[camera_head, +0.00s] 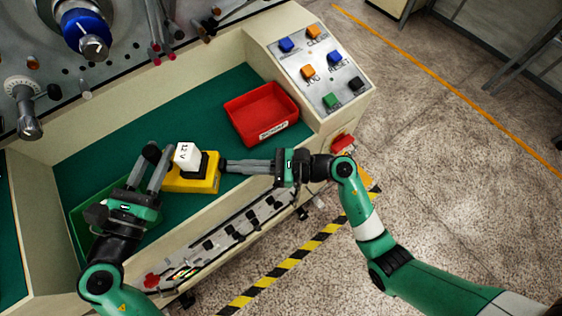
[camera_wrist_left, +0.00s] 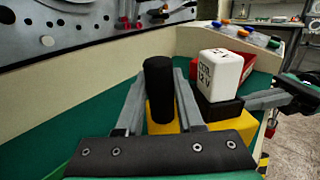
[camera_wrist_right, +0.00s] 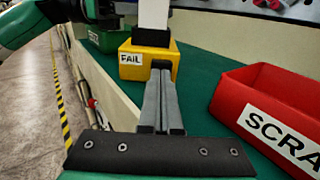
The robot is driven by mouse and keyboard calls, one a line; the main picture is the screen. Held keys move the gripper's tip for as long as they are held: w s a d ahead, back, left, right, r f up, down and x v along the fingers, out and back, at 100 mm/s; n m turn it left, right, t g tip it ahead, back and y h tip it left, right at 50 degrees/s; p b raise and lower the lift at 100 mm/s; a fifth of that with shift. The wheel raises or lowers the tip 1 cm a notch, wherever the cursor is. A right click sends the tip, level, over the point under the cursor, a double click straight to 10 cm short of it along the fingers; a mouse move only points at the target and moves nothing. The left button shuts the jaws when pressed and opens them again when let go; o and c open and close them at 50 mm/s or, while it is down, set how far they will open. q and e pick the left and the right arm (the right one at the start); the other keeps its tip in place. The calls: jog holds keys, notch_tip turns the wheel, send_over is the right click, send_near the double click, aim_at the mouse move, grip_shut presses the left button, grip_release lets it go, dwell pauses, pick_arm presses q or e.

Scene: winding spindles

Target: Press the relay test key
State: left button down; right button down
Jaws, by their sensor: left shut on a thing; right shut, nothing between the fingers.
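The yellow tester box (camera_head: 205,183) stands on the green bench top, with a FAIL label (camera_wrist_right: 131,59) on one side. A white block marked 12 V (camera_head: 187,156) sits upright in its black socket (camera_wrist_left: 218,108). I cannot make out a separate test key on the box.
A red bin labelled SCRAP (camera_head: 262,114) stands behind and right of the box. A green tray (camera_head: 84,236) lies partly under my left gripper. A sloped panel (camera_head: 320,72) with coloured buttons is at the back right. The bench's front rail (camera_head: 215,240) carries several small parts.

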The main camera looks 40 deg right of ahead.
pick_arm(q)
jog(key=shift+f, duration=0.15)
pick_arm(e)
jog(key=v, duration=1.3)
dwell(0.6)
pick_arm(q)
jog(key=shift+c, duration=2.3)
grip_release()
jog(key=shift+s+d, duration=0.1)
pick_arm(e)
jog(key=shift+d, duration=0.1)
pick_arm(q)
jog(key=v, duration=1.2)
